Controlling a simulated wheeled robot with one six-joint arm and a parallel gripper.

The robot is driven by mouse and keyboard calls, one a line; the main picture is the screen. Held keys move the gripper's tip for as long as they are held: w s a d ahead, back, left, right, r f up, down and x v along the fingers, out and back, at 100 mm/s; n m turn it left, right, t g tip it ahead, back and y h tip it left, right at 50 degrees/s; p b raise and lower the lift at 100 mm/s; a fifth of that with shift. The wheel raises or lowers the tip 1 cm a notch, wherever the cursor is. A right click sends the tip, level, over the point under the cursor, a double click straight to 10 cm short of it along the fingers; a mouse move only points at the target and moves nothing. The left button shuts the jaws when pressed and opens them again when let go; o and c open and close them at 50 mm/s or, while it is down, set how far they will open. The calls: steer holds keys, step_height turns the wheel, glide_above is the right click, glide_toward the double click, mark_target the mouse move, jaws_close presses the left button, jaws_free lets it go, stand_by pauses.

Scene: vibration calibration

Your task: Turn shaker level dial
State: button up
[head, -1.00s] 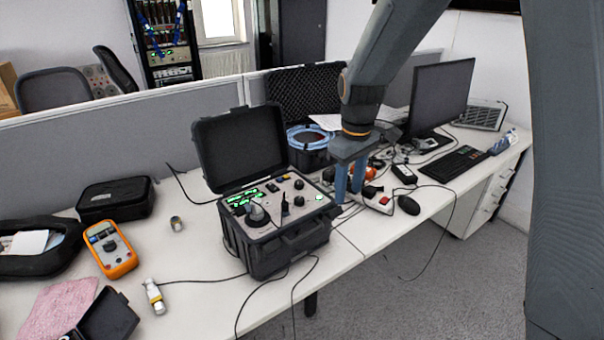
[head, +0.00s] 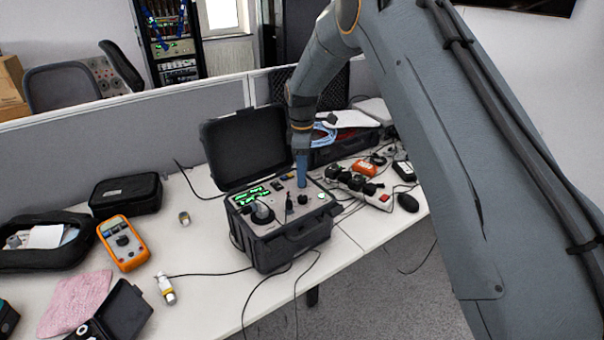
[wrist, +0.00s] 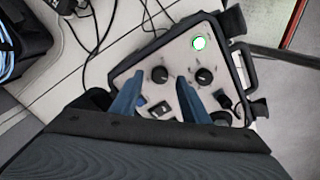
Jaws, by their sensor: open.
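The black shaker case (head: 290,247) stands open on the desk, its light control panel (head: 284,212) facing up. In the wrist view the panel bears two round black knobs, a left one (wrist: 160,74) and a right one (wrist: 205,76). I cannot read which is the shaker level dial. My gripper (head: 301,184) points down over the panel's back right part. In the wrist view my open gripper (wrist: 158,84) has its blue fingers apart, with the left knob between the tips in the picture and the right knob outside the right finger. Contact cannot be told.
The raised lid (head: 245,145) stands behind the panel. A power strip (head: 362,187) and cables lie to the right, near a black mouse (head: 407,202). An orange multimeter (head: 122,243) lies to the left. Cables hang over the desk's front edge.

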steer(key=shift+f, duration=0.95)
steer(key=shift+c, duration=0.5)
steer(key=c, duration=1)
steer(key=shift+o, duration=0.2)
